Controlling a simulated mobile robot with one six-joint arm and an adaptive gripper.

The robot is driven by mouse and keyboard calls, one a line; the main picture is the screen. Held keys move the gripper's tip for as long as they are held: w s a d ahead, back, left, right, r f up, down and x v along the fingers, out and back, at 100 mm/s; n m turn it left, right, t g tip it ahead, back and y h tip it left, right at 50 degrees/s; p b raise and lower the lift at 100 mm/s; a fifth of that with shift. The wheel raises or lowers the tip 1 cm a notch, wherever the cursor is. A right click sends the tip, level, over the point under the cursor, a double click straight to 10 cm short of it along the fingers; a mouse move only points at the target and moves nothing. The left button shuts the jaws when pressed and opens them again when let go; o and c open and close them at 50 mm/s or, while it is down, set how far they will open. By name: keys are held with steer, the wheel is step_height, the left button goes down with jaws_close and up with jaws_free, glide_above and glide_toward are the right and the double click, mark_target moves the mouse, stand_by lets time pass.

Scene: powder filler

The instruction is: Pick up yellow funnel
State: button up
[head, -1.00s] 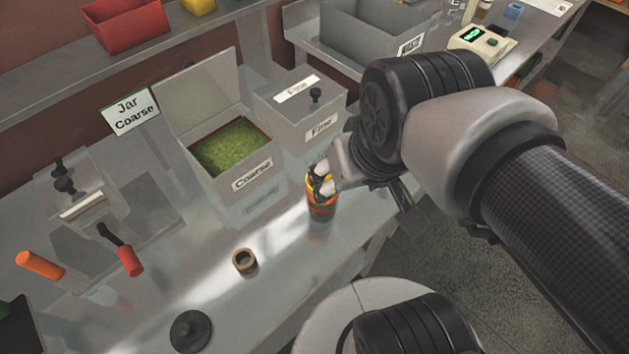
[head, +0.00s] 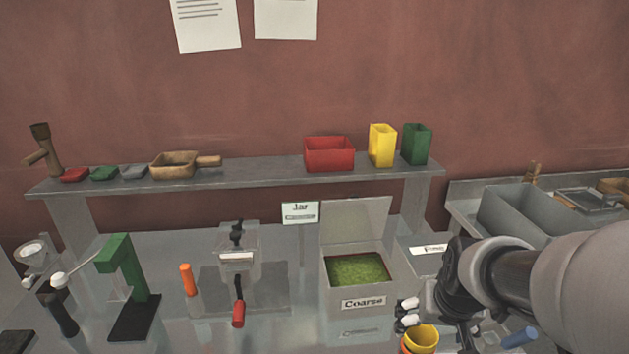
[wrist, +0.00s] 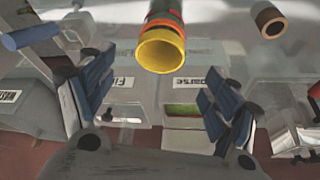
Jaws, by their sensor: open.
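The yellow funnel (head: 421,338) is a round, open-topped yellow piece at the bottom of the head view, just below my gripper (head: 408,312). In the wrist view the yellow funnel (wrist: 162,50) shows its open rim, with orange, red and dark bands on the body behind it. Whether these bands are one piece or a stack I cannot tell. My gripper (wrist: 155,100) is open, with blue-padded fingers apart and nothing between them. The funnel lies beyond the fingertips in the wrist view, apart from them.
The open Coarse bin (head: 358,303) with green powder stands left of my gripper. A green stand (head: 128,270), an orange handle (head: 188,280) and a red-handled tool (head: 238,312) are further left. A shelf (head: 250,177) runs behind.

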mark_target(422, 334)
steer(key=b+x, duration=0.3)
steer(key=x, duration=0.5)
steer(key=shift+w+f, duration=0.1)
steer(key=shift+w, duration=0.15)
steer(key=shift+c, duration=0.3)
steer(key=c, duration=1.1)
